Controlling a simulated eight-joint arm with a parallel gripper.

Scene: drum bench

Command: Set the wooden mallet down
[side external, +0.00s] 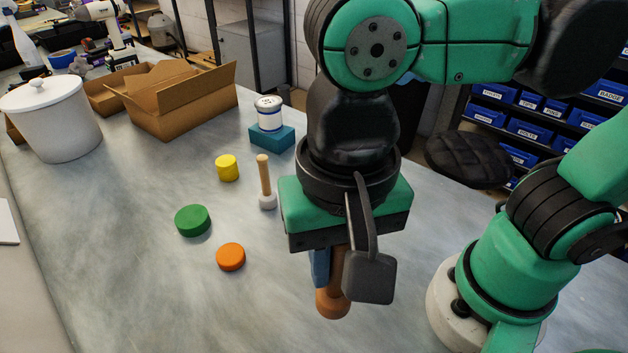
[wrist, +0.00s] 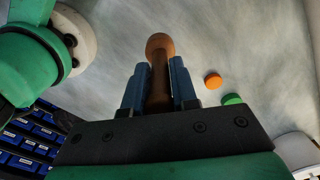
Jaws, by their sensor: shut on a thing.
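The wooden mallet (side external: 333,301) is brown with a rounded end, and it hangs roughly upright below my gripper (side external: 325,270), round end down. In the wrist view the mallet (wrist: 160,47) points away from the camera, its shaft between the two blue fingers of my gripper (wrist: 159,72). The fingers are shut on the shaft. The upper part of the mallet is hidden by the gripper body. I cannot tell whether the round end touches the bench or hangs just above it.
On the grey bench (side external: 130,270) stand a pale stick with a white end (side external: 265,180), a yellow cylinder (side external: 227,168), a green disc (side external: 193,220) and an orange disc (side external: 231,257). Behind are a can (side external: 269,113) on a teal block (side external: 272,139), a cardboard box (side external: 180,100) and a white lidded pot (side external: 52,122).

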